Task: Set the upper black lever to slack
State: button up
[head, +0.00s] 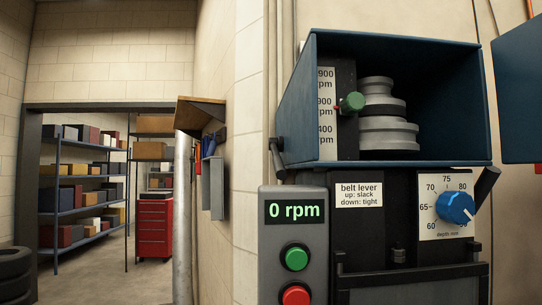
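A dark lever (277,158) sits on the left side of the blue open housing (302,105), with its arm angled downward. A second black lever (486,187) sticks up and to the right beside the blue dial (455,207). The belt lever label (359,194) reads up: slack, down: tight. I cannot tell for certain which lever it refers to; the left one is higher at its top end. Inside the housing are stepped grey pulleys (388,133) and a green knob (352,102) by an rpm scale. My gripper is not in view.
A grey control box (294,250) with a 0 rpm display (294,211), a green button (294,257) and a red button (296,296) stands at lower left of the machine. A blue panel (520,100) juts in at right. Shelves (85,190) and a red cabinet (154,228) are far behind.

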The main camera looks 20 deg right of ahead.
aim_at(280, 174)
jog(key=i+j+u, duration=0.1)
jog(key=j, duration=0.35)
jog(key=i+j+u, duration=0.1)
jog(key=j, duration=0.3)
jog(key=i+j, duration=0.2)
jog(key=j, duration=0.2)
jog(key=i+j+u, duration=0.15)
jog(key=j, duration=0.25)
